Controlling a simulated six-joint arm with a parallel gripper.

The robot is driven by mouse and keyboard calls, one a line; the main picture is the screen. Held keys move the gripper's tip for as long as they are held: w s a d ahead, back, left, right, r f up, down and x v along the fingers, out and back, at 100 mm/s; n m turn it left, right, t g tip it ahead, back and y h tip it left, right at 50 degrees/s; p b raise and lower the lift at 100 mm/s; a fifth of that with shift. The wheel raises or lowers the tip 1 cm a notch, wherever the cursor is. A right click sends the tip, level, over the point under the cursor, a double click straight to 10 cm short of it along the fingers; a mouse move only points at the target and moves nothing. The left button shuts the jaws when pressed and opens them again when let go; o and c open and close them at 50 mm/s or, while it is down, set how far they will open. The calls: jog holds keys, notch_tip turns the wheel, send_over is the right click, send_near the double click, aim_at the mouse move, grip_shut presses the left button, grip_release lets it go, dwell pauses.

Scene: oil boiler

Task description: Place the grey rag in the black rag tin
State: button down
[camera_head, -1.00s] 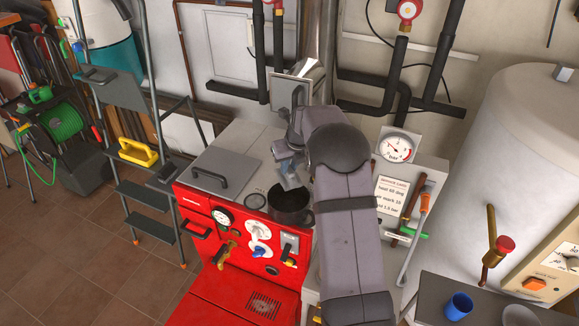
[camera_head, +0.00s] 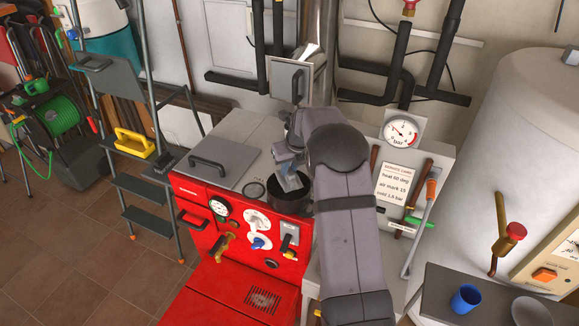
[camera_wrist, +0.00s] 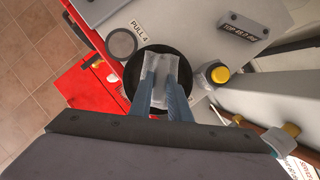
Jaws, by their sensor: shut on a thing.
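The black rag tin (camera_head: 284,203) stands open on top of the red boiler, just right of the grey lid plate with a handle. It also shows as a dark round opening in the wrist view (camera_wrist: 133,98). My gripper (camera_head: 286,172) points down over the tin. In the wrist view my gripper (camera_wrist: 165,95) is shut on the grey rag (camera_wrist: 158,98), which hangs between the blue fingers and over the tin's mouth. The rag (camera_head: 291,183) shows at the tin's opening in the head view. Whether it touches the tin's bottom is hidden.
The grey lid plate (camera_head: 217,160) lies left of the tin. A white card (camera_head: 397,184), a pressure gauge (camera_head: 401,132) and hand tools are to the right. A yellow-topped knob (camera_wrist: 219,75) is close beside the tin. A blue cup (camera_head: 466,299) stands at lower right.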

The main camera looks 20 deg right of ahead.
aim_at(291, 173)
jog(key=shift+f+b, duration=1.6)
jog(key=shift+f, duration=0.6)
jog(key=c, duration=1.6)
grip_release()
jog(key=shift+r, duration=0.15)
notch_tip(291, 173, up, 7)
jog(key=p, duration=0.6)
jog(key=shift+p, duration=0.3)
